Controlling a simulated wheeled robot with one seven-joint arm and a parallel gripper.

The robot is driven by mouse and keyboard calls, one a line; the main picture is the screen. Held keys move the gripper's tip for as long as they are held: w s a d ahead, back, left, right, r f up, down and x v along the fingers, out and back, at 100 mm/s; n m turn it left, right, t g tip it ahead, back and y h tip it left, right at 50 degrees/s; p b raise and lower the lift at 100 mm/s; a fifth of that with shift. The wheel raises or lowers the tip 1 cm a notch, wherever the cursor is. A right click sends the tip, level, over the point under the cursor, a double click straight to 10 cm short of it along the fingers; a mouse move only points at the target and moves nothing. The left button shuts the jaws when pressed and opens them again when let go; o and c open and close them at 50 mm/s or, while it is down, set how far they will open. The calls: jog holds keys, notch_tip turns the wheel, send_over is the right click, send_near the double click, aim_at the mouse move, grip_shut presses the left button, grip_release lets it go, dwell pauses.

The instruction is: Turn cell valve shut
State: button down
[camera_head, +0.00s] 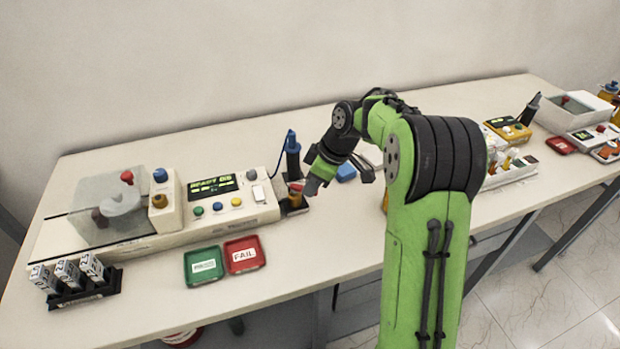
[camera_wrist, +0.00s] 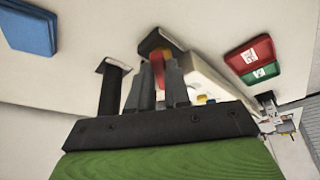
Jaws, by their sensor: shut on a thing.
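My gripper (camera_head: 309,186) reaches down at the right end of the white tester. In the wrist view my gripper (camera_wrist: 160,80) has its two dark fingers closed on a narrow red piece, which I take to be the valve handle (camera_wrist: 158,63). Behind it is a dark block (camera_wrist: 158,41) with a brownish top. In the head view a small red-orange part (camera_head: 295,187) shows beside my gripper, above a dark base (camera_head: 293,207). My gripper partly hides the handle, so its exact angle cannot be told.
The tester (camera_head: 215,205) has a lit display and knobs. A blue-topped dark cylinder (camera_head: 292,155) stands close behind my gripper. Green (camera_head: 204,265) and red (camera_head: 244,254) trays lie in front. A vial rack (camera_head: 82,285) is at left.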

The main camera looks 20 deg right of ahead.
jog(key=shift+w+d+n+g+y+p, duration=0.15)
jog(key=shift+w+n+g+p, duration=0.35)
jog(key=shift+n+p, duration=0.75)
jog(key=shift+w+d+n+g+y+p, duration=0.15)
jog(key=shift+w+n+g+p, duration=0.3)
jog(key=shift+n+p, duration=0.75)
jog(key=shift+w+d+n+g+y+p, duration=0.15)
jog(key=shift+w+n+g+p, duration=0.35)
jog(key=shift+n+p, duration=0.7)
jog(key=c, duration=1.1)
grip_release()
jog(key=p+v, duration=0.6)
jog(key=v, duration=0.9)
jog(key=shift+d+r, duration=0.2)
jog(key=shift+r, duration=0.15)
